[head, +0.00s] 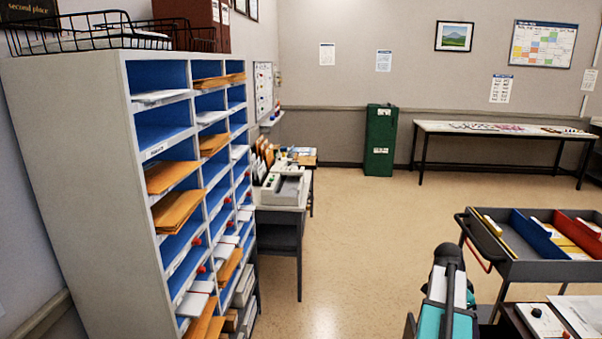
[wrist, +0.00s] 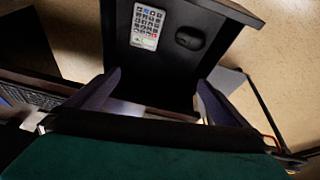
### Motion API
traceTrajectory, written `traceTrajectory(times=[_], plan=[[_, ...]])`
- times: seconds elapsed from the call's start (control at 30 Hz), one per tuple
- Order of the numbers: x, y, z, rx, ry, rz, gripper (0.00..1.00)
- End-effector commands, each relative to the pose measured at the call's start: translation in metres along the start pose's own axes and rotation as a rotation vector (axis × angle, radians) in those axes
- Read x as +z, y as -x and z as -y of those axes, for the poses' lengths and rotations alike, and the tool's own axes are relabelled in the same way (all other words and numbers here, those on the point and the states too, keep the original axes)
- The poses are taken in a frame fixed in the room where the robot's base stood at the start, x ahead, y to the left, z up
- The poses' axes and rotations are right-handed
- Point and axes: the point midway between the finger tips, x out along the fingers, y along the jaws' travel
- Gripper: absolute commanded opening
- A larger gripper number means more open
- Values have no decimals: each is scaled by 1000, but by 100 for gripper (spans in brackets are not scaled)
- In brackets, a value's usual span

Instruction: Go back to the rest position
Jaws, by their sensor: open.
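My gripper (wrist: 158,95) shows in the wrist view with its two dark fingers spread apart and nothing between them. Beyond the fingers is a dark surface or open drawer (wrist: 215,75) holding a keypad-like device (wrist: 148,27) and a dark oval object (wrist: 190,38). In the head view my arm, teal and black, shows at the bottom right. Its fingertips cannot be made out there.
A tall mail sorter (head: 95,150) with blue compartments and envelopes stands close on the left. A grey cart (head: 545,270) with dividers is at the right. A green cabinet (head: 380,150) and a long table (head: 430,128) stand at the back. The middle floor (head: 360,235) is clear.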

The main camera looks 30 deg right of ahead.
Motion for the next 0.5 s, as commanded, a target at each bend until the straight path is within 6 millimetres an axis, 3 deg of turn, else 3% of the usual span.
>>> traceTrajectory(times=[0.23, 0.5], plan=[[97, -36, 25, 24, 140, 29, 100], [214, -79, 29, 59, 305, 69, 100]])
